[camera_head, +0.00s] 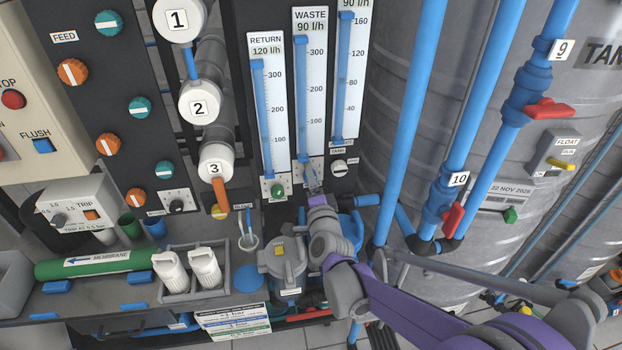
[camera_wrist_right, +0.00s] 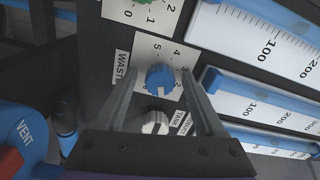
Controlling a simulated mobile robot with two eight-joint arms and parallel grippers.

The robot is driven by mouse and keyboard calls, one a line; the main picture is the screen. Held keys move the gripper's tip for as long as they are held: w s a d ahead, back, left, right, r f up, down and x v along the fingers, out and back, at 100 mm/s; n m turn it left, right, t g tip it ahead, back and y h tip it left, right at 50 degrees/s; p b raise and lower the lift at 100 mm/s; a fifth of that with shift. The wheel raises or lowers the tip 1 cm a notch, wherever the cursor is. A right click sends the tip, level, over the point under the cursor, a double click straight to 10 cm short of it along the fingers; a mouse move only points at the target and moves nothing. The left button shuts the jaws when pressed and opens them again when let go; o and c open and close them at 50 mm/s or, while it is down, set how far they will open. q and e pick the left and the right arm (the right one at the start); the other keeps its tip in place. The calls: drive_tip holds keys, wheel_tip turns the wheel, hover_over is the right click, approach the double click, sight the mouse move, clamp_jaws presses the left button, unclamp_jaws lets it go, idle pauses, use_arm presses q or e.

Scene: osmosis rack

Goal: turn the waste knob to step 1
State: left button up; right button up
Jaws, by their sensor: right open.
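The waste knob (camera_wrist_right: 160,78) is blue and sits on a white numbered plate next to the WASTE label (camera_wrist_right: 122,66) in the right wrist view. My right gripper (camera_wrist_right: 161,72) is open, with one finger on each side of the knob. I cannot tell whether the fingers touch it. Which number the knob points to is not clear. In the head view, my right gripper (camera_head: 311,182) is at the foot of the WASTE 90 l/h flow tube (camera_head: 311,90) and hides most of the knob. My left gripper is not in view.
The green return knob (camera_head: 278,190) is to the left and the white tank knob (camera_head: 338,166) to the right, close by; the tank knob (camera_wrist_right: 155,122) also shows in the right wrist view. Blue pipes (camera_head: 408,120) with red valves stand right of the panel. A grey filter housing (camera_head: 285,262) is below.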

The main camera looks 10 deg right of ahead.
drive_tip(key=s, duration=1.1)
drive_tip(key=shift+w, duration=0.1)
drive_tip(key=s+d+f+n+g+p, duration=0.2)
drive_tip(key=s+n+g, duration=0.2)
drive_tip(key=s, duration=0.4)
drive_tip(key=s+d+f+n+g+p, duration=0.1)
drive_tip(key=s+n+g+p, duration=0.1)
drive_tip(key=s+n+g, duration=0.2)
drive_tip(key=s+d+f+n+g+p, duration=0.2)
drive_tip(key=s+n+g, duration=0.2)
drive_tip(key=s+n, duration=0.3)
drive_tip(key=s, duration=0.5)
drive_tip(key=shift+s+d+f+n+g+p, duration=0.2)
drive_tip(key=shift+d+f+n+g+p, duration=0.1)
drive_tip(key=shift+d+f+n+p, duration=0.1)
idle(1.7)
